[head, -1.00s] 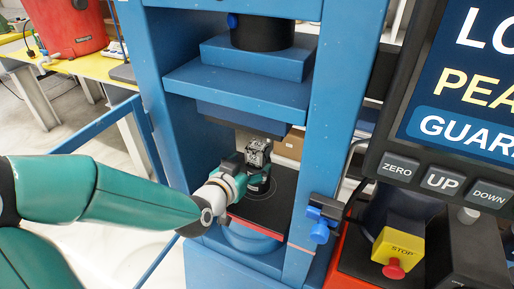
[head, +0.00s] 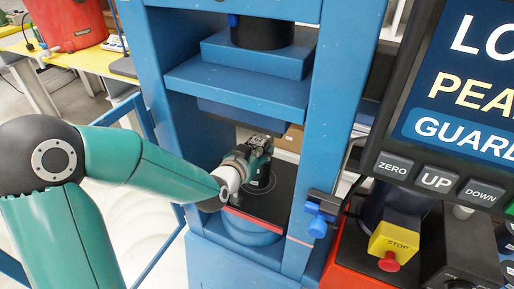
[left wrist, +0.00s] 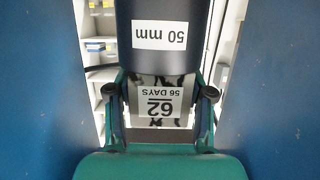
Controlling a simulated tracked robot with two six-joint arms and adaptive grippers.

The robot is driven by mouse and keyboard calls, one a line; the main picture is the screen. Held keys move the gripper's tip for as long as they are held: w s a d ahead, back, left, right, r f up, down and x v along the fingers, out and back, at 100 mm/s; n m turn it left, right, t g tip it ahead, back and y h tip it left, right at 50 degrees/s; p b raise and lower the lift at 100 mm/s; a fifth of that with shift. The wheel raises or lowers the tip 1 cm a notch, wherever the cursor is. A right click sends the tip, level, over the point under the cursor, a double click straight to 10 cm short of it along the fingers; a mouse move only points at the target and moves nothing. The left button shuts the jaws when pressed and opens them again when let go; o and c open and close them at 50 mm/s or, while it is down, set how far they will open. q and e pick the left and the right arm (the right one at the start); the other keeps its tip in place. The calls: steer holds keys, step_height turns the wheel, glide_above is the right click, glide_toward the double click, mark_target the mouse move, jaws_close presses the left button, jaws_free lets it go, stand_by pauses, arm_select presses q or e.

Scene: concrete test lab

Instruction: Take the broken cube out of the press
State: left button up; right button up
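The cube (left wrist: 160,108) shows in the left wrist view as a pale block with dark marks. Its label reads "62" and "56 DAYS", upside down. My left gripper (left wrist: 160,95) has a finger on each side of it; whether the pads touch it is unclear. In the head view my left gripper (head: 255,152) reaches from the left into the press (head: 340,130), above the black lower plate (head: 283,203), and largely hides the cube. The upper blue block (head: 238,95) hangs above. My right gripper is not in view.
Blue columns flank the opening in the wrist view, and a dark cylinder (left wrist: 160,35) marked "50 mm" is close to the cube. A control panel (head: 440,130) and a yellow stop box (head: 395,240) stand at the right. A yellow table (head: 85,65) is at the back left.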

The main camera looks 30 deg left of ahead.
arm_select(q)
steer(key=c, duration=0.5)
steer(key=shift+c, duration=1)
steer(key=shift+r, duration=0.15)
